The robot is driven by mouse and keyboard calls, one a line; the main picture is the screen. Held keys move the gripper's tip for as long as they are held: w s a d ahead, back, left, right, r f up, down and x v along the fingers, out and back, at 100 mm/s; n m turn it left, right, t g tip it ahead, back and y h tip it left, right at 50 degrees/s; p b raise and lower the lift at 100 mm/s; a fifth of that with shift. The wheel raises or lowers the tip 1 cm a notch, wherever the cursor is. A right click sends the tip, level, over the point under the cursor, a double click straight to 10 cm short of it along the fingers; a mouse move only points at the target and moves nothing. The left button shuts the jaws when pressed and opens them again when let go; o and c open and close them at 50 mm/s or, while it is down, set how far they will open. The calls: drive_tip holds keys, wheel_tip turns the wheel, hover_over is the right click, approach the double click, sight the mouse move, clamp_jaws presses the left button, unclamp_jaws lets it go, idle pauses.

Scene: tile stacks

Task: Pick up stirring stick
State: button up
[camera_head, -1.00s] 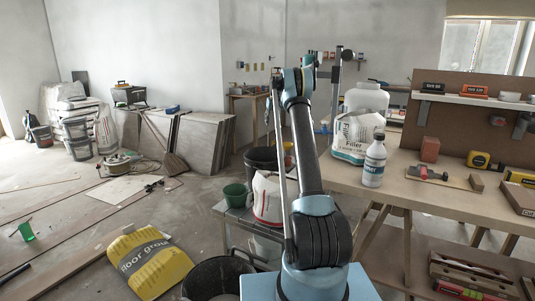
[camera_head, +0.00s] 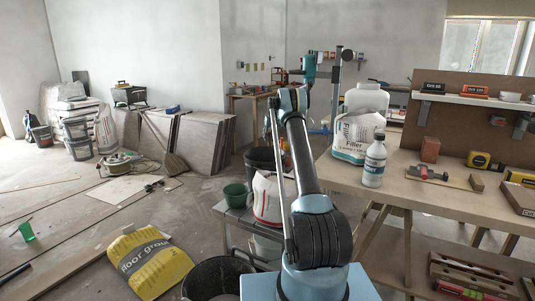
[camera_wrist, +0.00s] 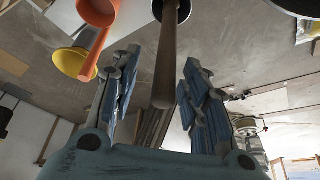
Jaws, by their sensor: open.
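A brown rod-like stick (camera_wrist: 168,55), which looks like the stirring stick, shows in the wrist view. It rises from a dark round opening at the top edge, and its rounded near end lies in the picture between the two fingers. My gripper (camera_wrist: 160,68) is open, with one blue-grey finger on each side of the stick and a visible gap to each. How deep the stick reaches between the fingers I cannot tell. In the head view my arm hides the gripper, and I cannot make out the stick.
An orange funnel-like thing (camera_wrist: 97,12) and a yellow one (camera_wrist: 75,62) are close to the left finger in the wrist view. In the head view, a workbench (camera_head: 440,200) with a filler tub (camera_head: 360,125) and white bottle (camera_head: 374,160) stands right of my arm.

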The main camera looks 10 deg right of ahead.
sight(269, 142)
drive_tip(key=shift+s+x, duration=0.15)
drive_tip(key=shift+x, duration=1.1)
drive_tip(key=shift+s+x, duration=0.1)
drive_tip(key=shift+x, duration=1.2)
drive_tip(key=shift+a, duration=0.15)
clamp_jaws()
